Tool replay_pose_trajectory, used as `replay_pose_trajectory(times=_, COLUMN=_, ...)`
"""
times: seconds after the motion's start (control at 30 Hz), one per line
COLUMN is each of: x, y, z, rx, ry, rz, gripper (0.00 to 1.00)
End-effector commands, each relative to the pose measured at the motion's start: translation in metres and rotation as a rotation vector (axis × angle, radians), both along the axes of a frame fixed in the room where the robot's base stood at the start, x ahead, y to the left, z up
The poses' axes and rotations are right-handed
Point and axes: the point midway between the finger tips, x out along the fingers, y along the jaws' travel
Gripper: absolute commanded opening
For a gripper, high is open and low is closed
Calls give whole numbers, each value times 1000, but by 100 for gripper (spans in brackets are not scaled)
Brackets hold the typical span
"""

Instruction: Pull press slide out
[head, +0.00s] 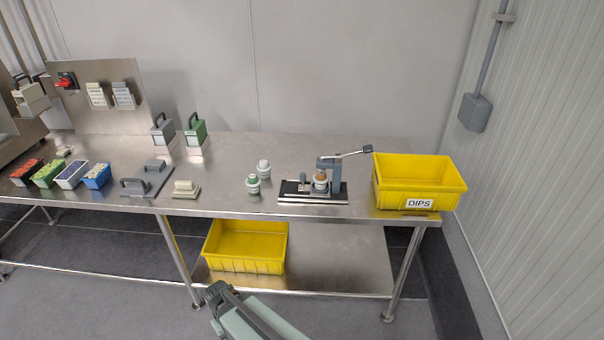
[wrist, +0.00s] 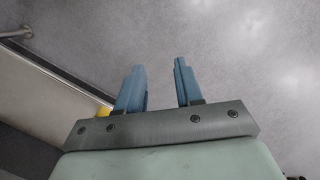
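The press (head: 329,178) stands on a black base plate on the steel table, left of the yellow DIPS bin. Its lever points up and to the right. An orange-brown and white piece (head: 320,181) sits under the press head. The slide itself is too small to tell apart from the base (head: 297,192). My gripper shows in the wrist view (wrist: 158,88) with two blue fingers apart and nothing between them. In the head view my arm's end is low in front of the table, well away from the press, and its fingers are not clear.
Two small jars (head: 253,184) stand left of the press. The DIPS bin (head: 420,183) is close on its right. Another yellow bin (head: 245,247) sits on the lower shelf. Several coloured tubs (head: 72,175) are at the far left. The steel table's front edge (head: 225,209) lies between my arm and the press.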

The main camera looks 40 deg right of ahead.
Motion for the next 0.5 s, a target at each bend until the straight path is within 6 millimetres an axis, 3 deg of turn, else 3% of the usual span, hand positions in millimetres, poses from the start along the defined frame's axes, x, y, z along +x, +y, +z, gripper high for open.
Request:
replay_pose_trajectory(times=0.27, x=70, y=-19, z=59, rx=-25, ry=-126, rz=-72, gripper=36)
replay_pose_trajectory(times=0.5, x=124, y=-57, z=114, rx=-70, ry=-213, rz=-206, gripper=36)
